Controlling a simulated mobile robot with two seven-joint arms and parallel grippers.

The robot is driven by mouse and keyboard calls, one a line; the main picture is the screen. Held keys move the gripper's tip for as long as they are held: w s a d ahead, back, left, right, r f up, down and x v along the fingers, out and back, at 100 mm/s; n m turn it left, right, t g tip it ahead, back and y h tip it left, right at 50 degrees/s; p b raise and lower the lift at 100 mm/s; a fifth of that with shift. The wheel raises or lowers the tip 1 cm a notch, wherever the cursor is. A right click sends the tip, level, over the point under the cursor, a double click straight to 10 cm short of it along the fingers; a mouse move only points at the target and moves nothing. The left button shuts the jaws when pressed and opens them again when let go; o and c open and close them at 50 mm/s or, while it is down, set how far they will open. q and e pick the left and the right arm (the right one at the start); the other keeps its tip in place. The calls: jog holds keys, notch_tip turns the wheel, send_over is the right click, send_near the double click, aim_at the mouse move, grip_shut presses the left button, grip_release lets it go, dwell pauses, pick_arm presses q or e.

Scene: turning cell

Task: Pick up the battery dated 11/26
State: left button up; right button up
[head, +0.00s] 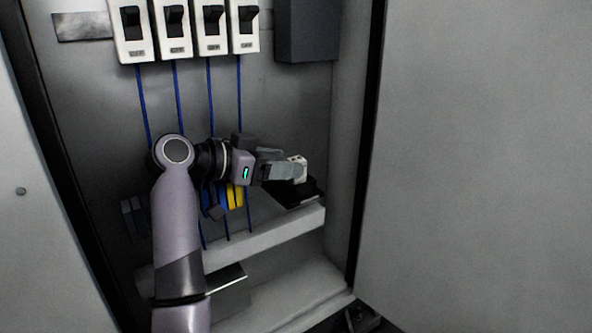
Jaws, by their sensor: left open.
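My left gripper (298,172) is open inside the cabinet, its fingers pointing right. It is just above a black holder or tray (300,195) on the lower ledge, and hides part of it. A small pale piece with dark dots shows at the fingertips; I cannot tell whether it is a battery or part of the finger. No battery dated 11/26 can be made out, and no date is readable. My right gripper is not clearly in view.
Several switches (172,30) marked OFF line the cabinet's back wall, with blue cables below them. Yellow and blue parts (235,196) sit behind my left arm. A pale ledge (262,238) runs below. The open door (480,150) stands at the right; a dark box (307,30) hangs above.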

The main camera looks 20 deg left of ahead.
aim_at(297, 158)
pick_arm(q)
jog(key=shift+p+x, duration=0.8)
jog(key=shift+x, duration=2.3)
jog(key=shift+w+a, duration=0.15)
jog(key=c, duration=1.1)
